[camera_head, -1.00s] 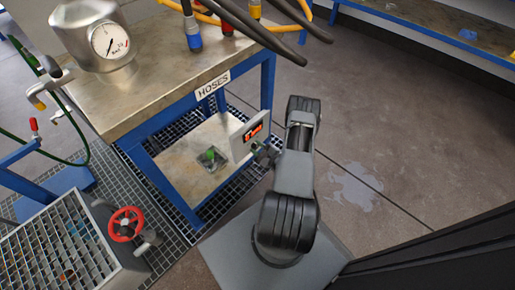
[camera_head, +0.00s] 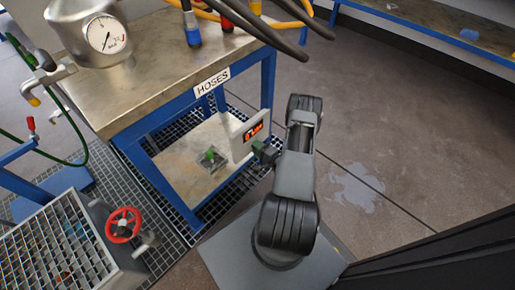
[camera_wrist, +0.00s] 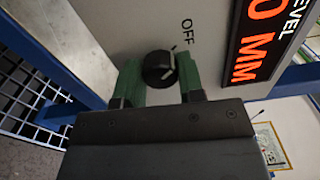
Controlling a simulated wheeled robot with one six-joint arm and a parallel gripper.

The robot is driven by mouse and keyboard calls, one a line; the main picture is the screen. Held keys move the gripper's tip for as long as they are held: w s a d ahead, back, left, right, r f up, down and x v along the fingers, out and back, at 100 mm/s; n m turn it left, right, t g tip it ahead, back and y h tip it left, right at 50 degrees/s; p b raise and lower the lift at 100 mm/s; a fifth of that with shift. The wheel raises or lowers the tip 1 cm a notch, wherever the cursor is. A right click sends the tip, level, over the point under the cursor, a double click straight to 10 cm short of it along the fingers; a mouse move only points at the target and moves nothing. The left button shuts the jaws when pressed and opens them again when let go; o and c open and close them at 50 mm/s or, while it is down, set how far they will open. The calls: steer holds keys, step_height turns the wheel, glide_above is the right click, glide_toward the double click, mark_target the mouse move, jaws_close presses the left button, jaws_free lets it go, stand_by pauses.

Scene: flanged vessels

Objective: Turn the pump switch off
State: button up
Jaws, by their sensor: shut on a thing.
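The pump switch is a round black knob (camera_wrist: 158,68) with a pale line on it, on a light grey panel (camera_wrist: 110,22). The word OFF is printed on the panel just above and right of the knob. My gripper (camera_wrist: 160,76) has its green fingers on either side of the knob and is shut on it. In the head view my gripper (camera_head: 264,150) is at the panel (camera_head: 240,146), under the bench edge; the knob itself is hidden there.
A red-lit display (camera_head: 253,131) is on the panel. The bench (camera_head: 165,65) carries a vessel with a gauge (camera_head: 103,33) and hoses above the panel. A red handwheel (camera_head: 123,225) is at lower left. Open floor (camera_head: 400,150) lies to the right.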

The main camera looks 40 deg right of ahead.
steer(key=shift+n, duration=0.5)
steer(key=o, duration=0.9)
steer(key=shift+s, duration=0.1)
steer(key=s+p, duration=0.1)
steer(key=s, duration=0.3)
steer(key=s+d+p, duration=0.1)
steer(key=s, duration=0.4)
steer(key=s+d+p, duration=0.1)
steer(key=s, duration=0.3)
steer(key=shift+s+d, duration=0.2)
